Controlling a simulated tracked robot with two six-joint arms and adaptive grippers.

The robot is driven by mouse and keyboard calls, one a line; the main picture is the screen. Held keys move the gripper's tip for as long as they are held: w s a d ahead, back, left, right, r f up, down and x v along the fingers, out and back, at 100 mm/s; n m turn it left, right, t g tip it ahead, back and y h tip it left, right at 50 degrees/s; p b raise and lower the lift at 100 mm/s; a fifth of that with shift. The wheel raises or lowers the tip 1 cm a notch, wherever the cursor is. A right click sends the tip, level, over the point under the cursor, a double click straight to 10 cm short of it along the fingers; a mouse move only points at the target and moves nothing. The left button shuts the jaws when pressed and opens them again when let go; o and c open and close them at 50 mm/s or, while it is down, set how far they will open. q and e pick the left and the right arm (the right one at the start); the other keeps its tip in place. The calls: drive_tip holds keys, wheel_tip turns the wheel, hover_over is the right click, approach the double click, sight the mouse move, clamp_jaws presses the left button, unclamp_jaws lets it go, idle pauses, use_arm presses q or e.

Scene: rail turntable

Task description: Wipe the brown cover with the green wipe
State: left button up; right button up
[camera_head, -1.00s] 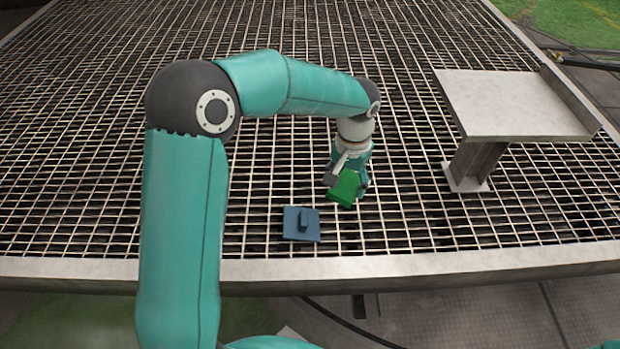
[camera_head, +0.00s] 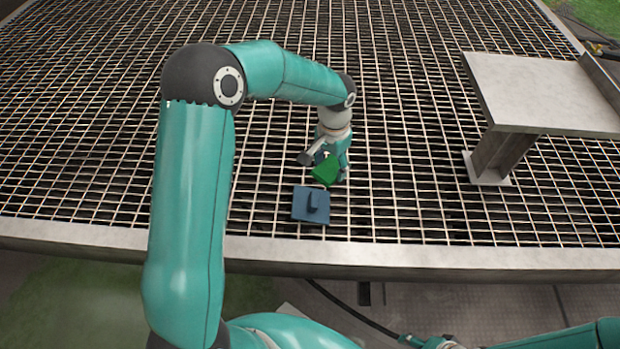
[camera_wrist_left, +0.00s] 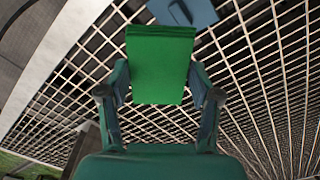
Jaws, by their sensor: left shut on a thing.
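The green wipe (camera_head: 325,173) is a thick green block or pad. My left gripper (camera_head: 326,165) is shut on it and holds it over the grating, just behind the cover in the head view. The wipe also fills the middle of the left wrist view (camera_wrist_left: 160,65), between the two fingers (camera_wrist_left: 160,98). No brown cover shows; a flat dark blue square plate with a raised handle (camera_head: 301,206) lies on the grating near its front edge. Part of this blue plate shows at the top of the left wrist view (camera_wrist_left: 184,12). A small part of my right gripper (camera_head: 411,340) shows at the bottom edge, its fingers unclear.
The metal grating (camera_head: 420,190) is mostly clear, with a pale front rim (camera_head: 400,255). A grey raised platform on a post (camera_head: 545,95) stands at the right. A dark cable (camera_head: 345,312) hangs below the front rim.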

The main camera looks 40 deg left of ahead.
use_arm(q)
drive_tip(key=m+b, duration=0.1)
drive_tip(key=b, duration=0.1)
hover_over(311, 199)
wheel_tip(311, 199, down, 8)
drive_tip(key=r, duration=0.1)
drive_tip(key=shift+a+f+b, duration=0.1)
drive_tip(key=shift+f+b, duration=2.1)
drive_tip(key=shift+f, duration=1.3)
drive_tip(key=shift+f+b, duration=0.95)
drive_tip(key=shift+f, duration=0.25)
drive_tip(key=shift+m, duration=0.3)
